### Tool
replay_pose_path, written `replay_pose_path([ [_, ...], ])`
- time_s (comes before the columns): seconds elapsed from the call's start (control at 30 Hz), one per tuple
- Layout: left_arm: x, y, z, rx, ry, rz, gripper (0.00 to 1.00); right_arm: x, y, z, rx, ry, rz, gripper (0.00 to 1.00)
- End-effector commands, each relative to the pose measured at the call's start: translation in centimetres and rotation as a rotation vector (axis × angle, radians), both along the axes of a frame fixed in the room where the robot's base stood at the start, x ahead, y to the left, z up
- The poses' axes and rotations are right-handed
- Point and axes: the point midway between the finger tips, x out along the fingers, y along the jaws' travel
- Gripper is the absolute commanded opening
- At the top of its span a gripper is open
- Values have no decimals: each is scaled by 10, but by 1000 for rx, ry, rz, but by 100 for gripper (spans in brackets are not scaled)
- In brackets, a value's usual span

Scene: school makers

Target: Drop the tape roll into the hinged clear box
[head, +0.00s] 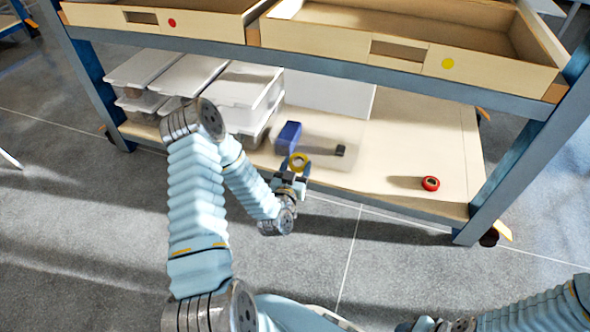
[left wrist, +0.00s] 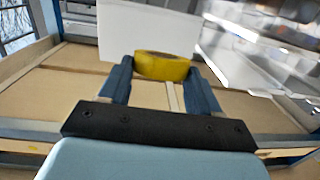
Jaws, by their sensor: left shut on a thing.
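My left gripper (head: 294,173) is shut on a yellow tape roll (head: 299,161) over the front part of the lower shelf. In the left wrist view the tape roll (left wrist: 163,66) sits between the two blue fingertips (left wrist: 160,78). A faint see-through area (head: 322,150) on the shelf just behind the roll looks like the clear box. Its walls and lid are hard to make out. A blue block (head: 288,137) and a small black piece (head: 340,151) show at this area. I cannot tell whether the roll is over the box. My right gripper is out of view.
White lidded bins (head: 252,90) are stacked on the left of the lower shelf (head: 400,150). A pale upright panel (head: 330,95) stands behind. Wooden drawers (head: 410,45) and the upper frame overhang the shelf. The shelf's right part is mostly clear.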

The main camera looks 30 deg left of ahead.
Motion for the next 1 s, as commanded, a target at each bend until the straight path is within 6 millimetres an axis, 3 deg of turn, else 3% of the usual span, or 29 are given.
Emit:
replay_pose_path([
  [0.77, 83, 22, 0, -1, -1, -1, 34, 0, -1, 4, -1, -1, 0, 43],
  [1.0, 110, 29, -2, 1, -2, -2, 34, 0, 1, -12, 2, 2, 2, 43],
])
